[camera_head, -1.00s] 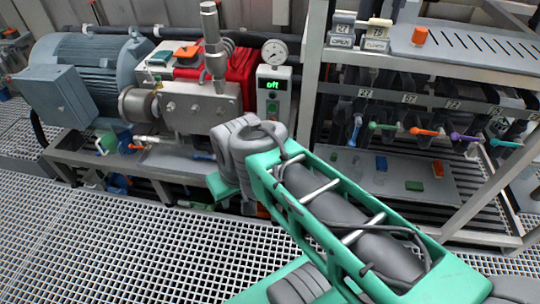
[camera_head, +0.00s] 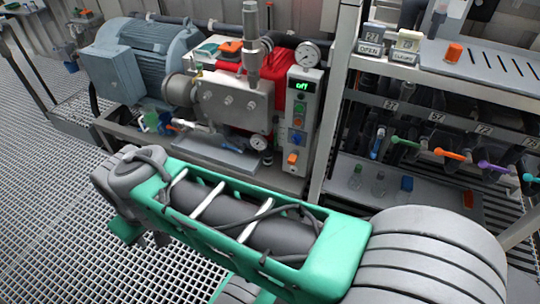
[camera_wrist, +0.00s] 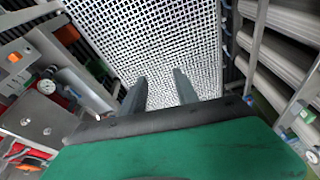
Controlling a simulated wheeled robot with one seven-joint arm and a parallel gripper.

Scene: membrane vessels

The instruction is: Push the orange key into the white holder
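Several small orange parts show, and I cannot tell which is the orange key. One is an orange block (camera_head: 292,158) low on the pale control panel (camera_head: 304,100). Another orange piece (camera_head: 229,45) lies on top of the red pump. An orange cylinder (camera_head: 453,53) stands on the upper right shelf. An orange piece (camera_wrist: 14,57) also shows at the left of the wrist view. I cannot pick out the white holder for certain. My gripper (camera_wrist: 160,78) shows in the wrist view, with its two fingers apart and nothing between them, over the grating. The head view does not show its fingers.
The blue-grey motor (camera_head: 140,60) and the metal pump block (camera_head: 235,105) stand behind my arm. A rack (camera_head: 345,90) with coloured valve handles is at the right. A pressure gauge (camera_head: 307,54) tops the panel. The grating floor (camera_head: 45,200) is open at the left.

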